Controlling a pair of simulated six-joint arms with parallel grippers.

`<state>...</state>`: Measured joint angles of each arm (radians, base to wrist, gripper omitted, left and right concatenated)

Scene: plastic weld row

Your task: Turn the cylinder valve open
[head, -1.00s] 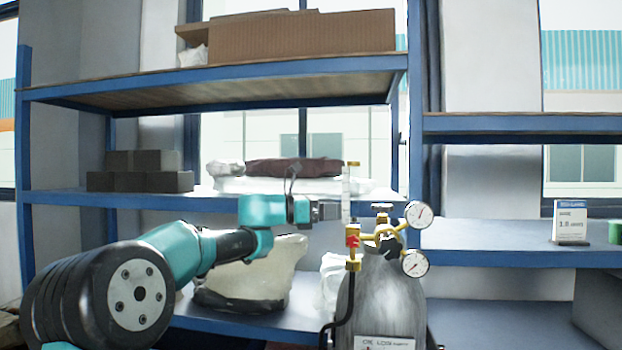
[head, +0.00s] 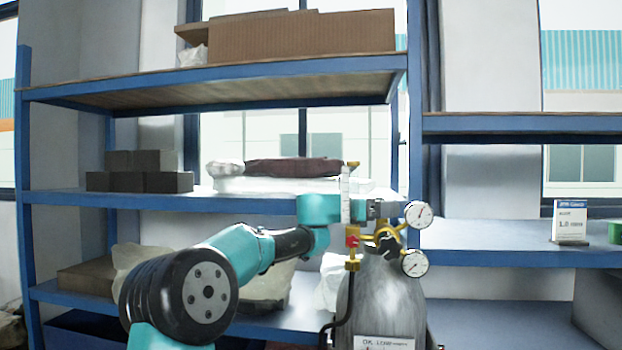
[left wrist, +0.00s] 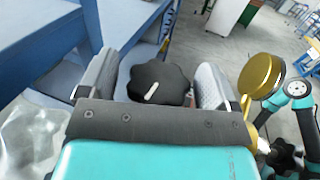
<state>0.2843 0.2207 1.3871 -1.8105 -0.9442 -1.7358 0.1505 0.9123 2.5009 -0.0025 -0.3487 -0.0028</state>
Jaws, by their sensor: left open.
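The grey gas cylinder (head: 380,295) stands upright at right of centre in the head view, with a brass regulator, two white dial gauges (head: 419,214) (head: 415,263) and a clear flow tube (head: 345,195). My left gripper (head: 374,209) is at the valve on top, largely covering it in this view. In the left wrist view the valve's black lobed knob (left wrist: 160,83), with a white mark, lies between the two fingers of my open left gripper (left wrist: 157,78). Gaps show at both sides of the knob. My right gripper is out of view.
Blue shelves (head: 210,201) stand behind, with dark blocks (head: 140,181) and wrapped goods. A small sign (head: 570,221) stands on the right shelf. A brass gauge back (left wrist: 262,80) and a black regulator knob (left wrist: 284,155) are close to the right finger.

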